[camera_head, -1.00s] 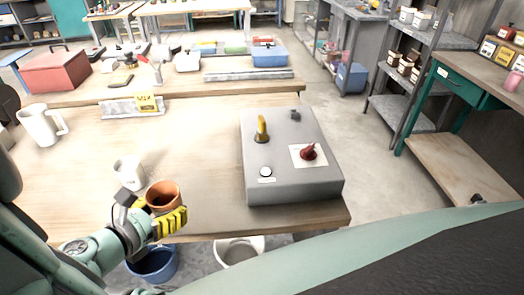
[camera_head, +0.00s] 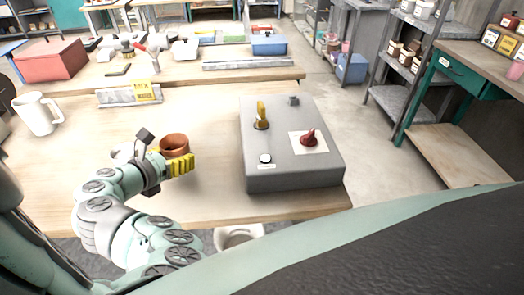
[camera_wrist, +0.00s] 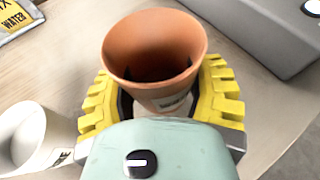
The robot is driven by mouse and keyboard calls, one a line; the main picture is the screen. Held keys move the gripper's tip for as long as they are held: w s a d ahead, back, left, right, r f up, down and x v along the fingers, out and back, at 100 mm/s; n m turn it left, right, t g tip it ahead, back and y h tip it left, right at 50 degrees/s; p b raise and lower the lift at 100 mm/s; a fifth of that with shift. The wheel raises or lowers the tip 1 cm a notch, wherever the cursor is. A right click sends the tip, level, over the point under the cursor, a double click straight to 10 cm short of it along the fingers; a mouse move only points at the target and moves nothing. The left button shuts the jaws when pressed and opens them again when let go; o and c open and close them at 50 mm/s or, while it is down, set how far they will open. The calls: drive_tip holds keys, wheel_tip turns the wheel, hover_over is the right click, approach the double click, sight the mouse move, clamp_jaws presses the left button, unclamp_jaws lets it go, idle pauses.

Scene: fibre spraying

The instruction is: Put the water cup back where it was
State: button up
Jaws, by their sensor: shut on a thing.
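My gripper (camera_head: 178,165) has yellow ridged fingers and is shut around an orange-brown cup (camera_head: 174,146). In the wrist view the cup (camera_wrist: 155,50) stands upright between the fingers (camera_wrist: 165,105), with its open rim facing the camera and a dark inside. A label on its side is partly hidden. Whether the cup touches the table cannot be told. A white cup (camera_wrist: 22,140) stands on the table just left of the gripper; in the head view my arm mostly hides it. A yellow sign (camera_wrist: 15,18) reading "MIX WATER" shows at the upper left of the wrist view.
A grey control box (camera_head: 290,165) with a yellow lever and a red knob stands right of my gripper. A white pitcher (camera_head: 38,114) stands at the left. The sign sits on a metal rail (camera_head: 115,99). The table (camera_head: 85,150) between is clear.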

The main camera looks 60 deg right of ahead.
sight(175, 148)
drive_tip(key=shift+w+d+f, duration=0.2)
drive_tip(key=shift+w+d, duration=1.05)
drive_tip(key=shift+d, duration=0.15)
drive_tip(key=shift+s+f, duration=0.1)
drive_tip(key=shift+f, duration=1.65)
drive_tip(key=o, duration=1.2)
drive_tip(key=shift+f, duration=0.1)
drive_tip(key=shift+o, duration=0.2)
drive_tip(key=shift+a, duration=0.1)
